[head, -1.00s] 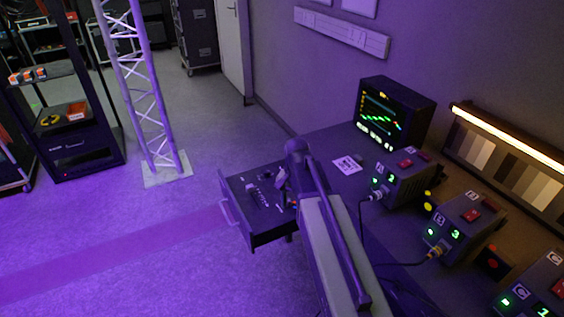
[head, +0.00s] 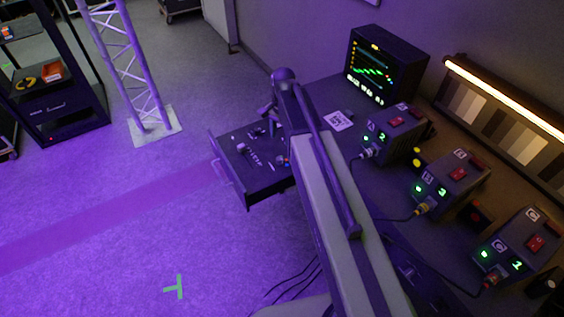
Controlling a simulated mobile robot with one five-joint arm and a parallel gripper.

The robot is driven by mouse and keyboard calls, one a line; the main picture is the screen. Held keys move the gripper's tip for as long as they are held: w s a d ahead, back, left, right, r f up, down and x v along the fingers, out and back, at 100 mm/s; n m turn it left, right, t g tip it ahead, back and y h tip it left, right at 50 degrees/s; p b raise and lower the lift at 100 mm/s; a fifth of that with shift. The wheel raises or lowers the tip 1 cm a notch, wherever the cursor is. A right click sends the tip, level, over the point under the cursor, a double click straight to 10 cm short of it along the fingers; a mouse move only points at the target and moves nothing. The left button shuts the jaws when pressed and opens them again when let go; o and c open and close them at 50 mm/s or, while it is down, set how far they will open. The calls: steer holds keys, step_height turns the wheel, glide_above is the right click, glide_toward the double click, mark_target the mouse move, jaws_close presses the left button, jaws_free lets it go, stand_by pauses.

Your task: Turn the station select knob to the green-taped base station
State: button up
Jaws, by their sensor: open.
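Three dark base station boxes stand on the desk at right in the head view, with red switches and green lit digits. The nearest, marked C (head: 517,246), shows a digit; the middle one (head: 449,184) shows 3; the farthest (head: 398,134) shows 2. I cannot make out green tape on any of them. I cannot tell which is the station select knob. My gripper (head: 267,111) is open above the panel's far right part, partly hidden by my arm.
Cables run from the boxes along the desk. A lattice truss (head: 127,70) and a rack (head: 55,105) stand at left. The floor between is clear, with a green tape mark (head: 176,287).

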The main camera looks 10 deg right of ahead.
mark_target(279, 158)
steer(key=f+b, duration=0.3)
steer(key=f, duration=0.1)
steer(key=f+b, duration=0.7)
steer(key=f, duration=0.1)
steer(key=shift+w+a+f+b, duration=0.15)
steer(key=shift+w+a+b, duration=0.1)
steer(key=shift+b, duration=0.1)
